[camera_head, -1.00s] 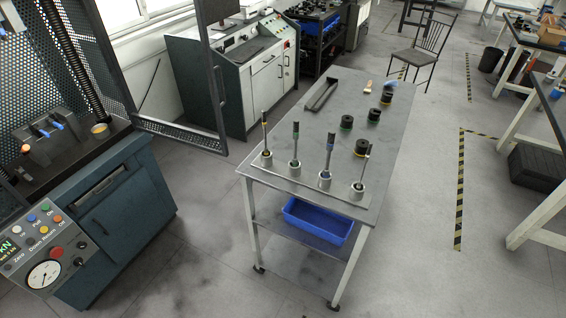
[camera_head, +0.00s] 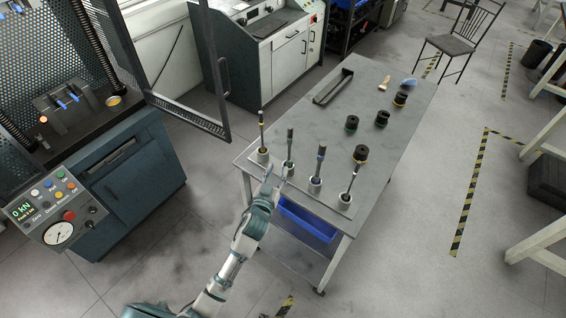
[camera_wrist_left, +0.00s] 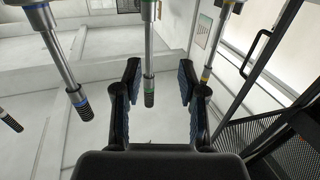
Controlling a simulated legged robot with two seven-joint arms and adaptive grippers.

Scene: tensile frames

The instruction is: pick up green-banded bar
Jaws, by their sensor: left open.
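The green-banded bar (camera_head: 290,148) stands upright in the second holder from the left on the table's near edge. In the left wrist view, which looks upside down, this bar (camera_wrist_left: 149,60) has a green band and a dark ridged end. My left gripper (camera_head: 277,178) is open and empty at the table's near edge, close in front of this bar. In the wrist view the bar shows between the two spread fingers (camera_wrist_left: 160,80), nearer the left one. I cannot tell how far past the fingertips it is. My right gripper is not in view.
Beside it stand a yellow-banded bar (camera_head: 262,135), a blue-banded bar (camera_head: 319,165) and another bar (camera_head: 350,182). Several black cylinders (camera_head: 361,153) sit on the table (camera_head: 345,120) behind. A blue bin (camera_head: 306,224) is on the shelf below. A testing machine is at left.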

